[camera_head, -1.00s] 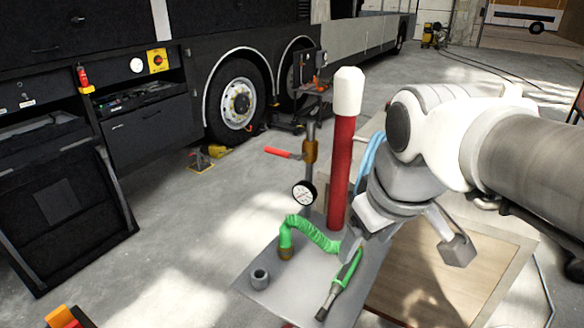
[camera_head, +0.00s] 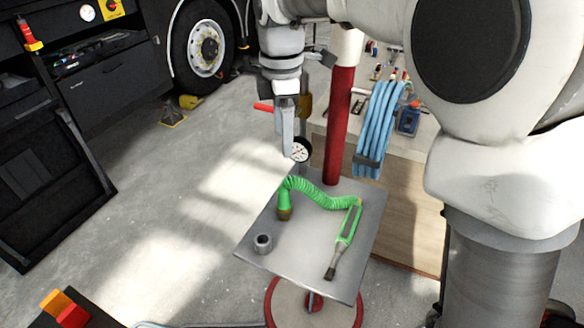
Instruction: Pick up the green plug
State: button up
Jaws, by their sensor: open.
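On a small grey stand top (camera_head: 295,260) lies a bright green coiled hose (camera_head: 322,198). At its left end is a green plug-like piece with a brass-coloured tip (camera_head: 284,206), standing on the top. At its right end a green tool with a dark tip (camera_head: 344,238) lies along the right side. I cannot tell for sure which end is the green plug. My gripper (camera_head: 288,150) points down above the left end of the hose, open and empty, apart from it. Only one finger shows clearly; the other is mostly hidden.
A red post (camera_head: 340,135) rises at the stand's back edge, with a pressure gauge (camera_head: 301,150) beside it, close to my finger. A small grey cup (camera_head: 263,243) stands front left. A wooden bench (camera_head: 405,205) with blue hose (camera_head: 378,120) is behind right.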

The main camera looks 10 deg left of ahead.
send_over(284, 189)
notch_tip(284, 189, down, 10)
jog(key=shift+d+f, duration=0.1)
jog(key=shift+f+p, duration=0.8)
jog(key=shift+f, duration=2.5)
grip_shut()
